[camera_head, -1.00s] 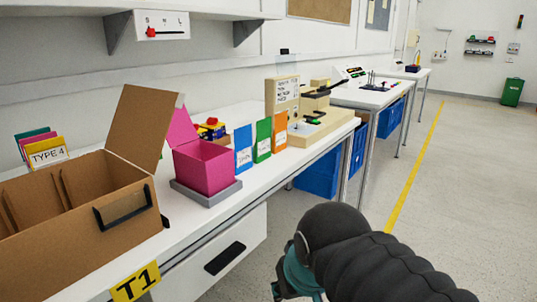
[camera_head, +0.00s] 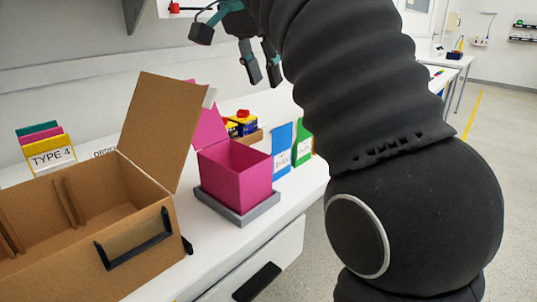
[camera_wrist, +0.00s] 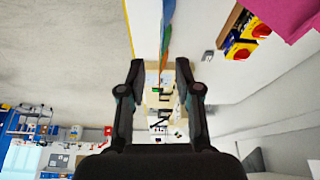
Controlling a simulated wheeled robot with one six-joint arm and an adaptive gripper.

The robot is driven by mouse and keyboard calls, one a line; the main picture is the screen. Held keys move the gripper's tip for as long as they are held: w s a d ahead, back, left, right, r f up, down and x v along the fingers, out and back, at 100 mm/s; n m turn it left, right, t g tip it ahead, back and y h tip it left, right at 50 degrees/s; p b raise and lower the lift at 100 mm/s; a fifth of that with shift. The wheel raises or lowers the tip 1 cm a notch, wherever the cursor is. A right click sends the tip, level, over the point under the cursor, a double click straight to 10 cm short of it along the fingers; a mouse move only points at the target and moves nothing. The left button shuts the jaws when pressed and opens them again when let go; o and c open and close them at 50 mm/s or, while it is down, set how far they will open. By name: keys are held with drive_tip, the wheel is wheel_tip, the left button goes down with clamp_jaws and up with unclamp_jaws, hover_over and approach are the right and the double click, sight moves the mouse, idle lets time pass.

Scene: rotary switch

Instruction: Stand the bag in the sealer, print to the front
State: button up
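A blue bag (camera_head: 282,150) and a green bag (camera_head: 302,143) with white labels stand upright on the bench, right of the pink box. They also show edge-on in the wrist view, blue (camera_wrist: 168,12) above green (camera_wrist: 166,40). A beige machine, which looks like the sealer (camera_wrist: 152,76), shows beyond the fingers in the wrist view; my arm hides it in the head view. My gripper (camera_head: 262,68) is open and empty, raised above the bench behind the pink box. Its fingers (camera_wrist: 160,95) are apart in the wrist view. I cannot tell which bag is meant.
An open pink box (camera_head: 236,180) sits on a grey base. An open cardboard box (camera_head: 150,215) stands at left, with TYPE 4 cards (camera_head: 52,153) behind it. Red, yellow and blue items (camera_head: 243,122) lie behind the pink box. A shelf is above.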

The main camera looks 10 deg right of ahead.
drive_tip(key=w, duration=0.1)
drive_tip(key=m+b, duration=0.1)
hover_over(277, 151)
drive_tip(key=shift+w+d+f, duration=0.15)
drive_tip(key=shift+f, duration=1.75)
drive_tip(key=shift+w+d+f, duration=0.1)
drive_tip(key=shift+f, duration=1.8)
drive_tip(key=shift+w+d+f, duration=0.15)
drive_tip(key=shift+f, duration=1.75)
clamp_jaws()
